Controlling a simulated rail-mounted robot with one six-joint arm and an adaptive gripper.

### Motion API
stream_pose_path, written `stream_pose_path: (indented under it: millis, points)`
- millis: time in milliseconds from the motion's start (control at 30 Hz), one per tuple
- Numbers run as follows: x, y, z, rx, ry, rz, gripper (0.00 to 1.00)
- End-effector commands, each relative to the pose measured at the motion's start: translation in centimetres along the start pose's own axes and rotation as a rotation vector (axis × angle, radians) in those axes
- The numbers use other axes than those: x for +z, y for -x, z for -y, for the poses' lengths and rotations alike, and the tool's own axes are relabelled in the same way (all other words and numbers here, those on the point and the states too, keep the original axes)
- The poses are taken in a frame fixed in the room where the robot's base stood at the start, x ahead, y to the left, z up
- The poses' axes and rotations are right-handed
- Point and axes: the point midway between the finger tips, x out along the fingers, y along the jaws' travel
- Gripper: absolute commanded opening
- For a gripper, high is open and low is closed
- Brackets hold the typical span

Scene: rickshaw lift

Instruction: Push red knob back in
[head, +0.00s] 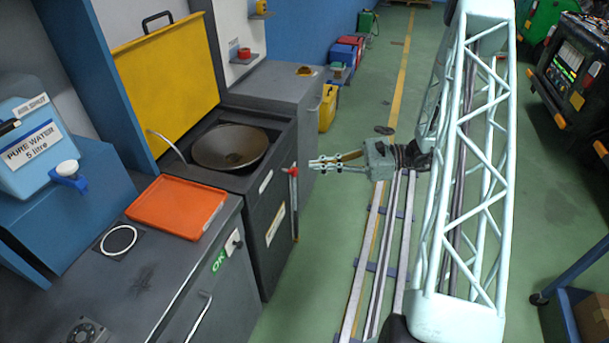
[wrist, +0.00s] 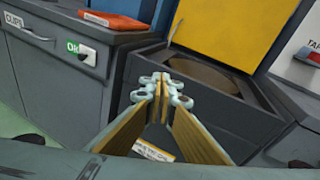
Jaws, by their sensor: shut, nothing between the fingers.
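A small red knob (head: 291,171) shows at the upper front right edge of the dark cabinet (head: 266,240), above a thin upright rod. How far it stands out from the front cannot be told. My gripper (head: 314,164) is shut and empty just to the right of the knob in the head view, its fingertips pointing left towards the cabinet. A small gap appears between them. In the wrist view the shut fingertips (wrist: 160,88) are before the dark cabinet, and the knob is not visible there. A second red, round piece (head: 244,53) sits on the white wall shelf.
A metal bowl (head: 230,146) sits in the cabinet top below a raised yellow lid (head: 166,85). An orange tray (head: 178,206) lies on the left counter. A yellow can (head: 327,107) stands behind on the floor. Green floor is open around my rails.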

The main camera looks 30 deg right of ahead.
Motion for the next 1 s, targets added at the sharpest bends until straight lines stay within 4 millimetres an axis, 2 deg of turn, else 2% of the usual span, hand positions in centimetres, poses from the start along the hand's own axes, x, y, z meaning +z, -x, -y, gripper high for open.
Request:
stream_pose_path:
  millis: [700, 1000]
  points:
    - [-9.9, 4.7, 2.3, -0.234, -0.145, 0.073, 0.00]
    - [-13.0, 6.2, 2.6, -0.308, -0.187, 0.094, 0.00]
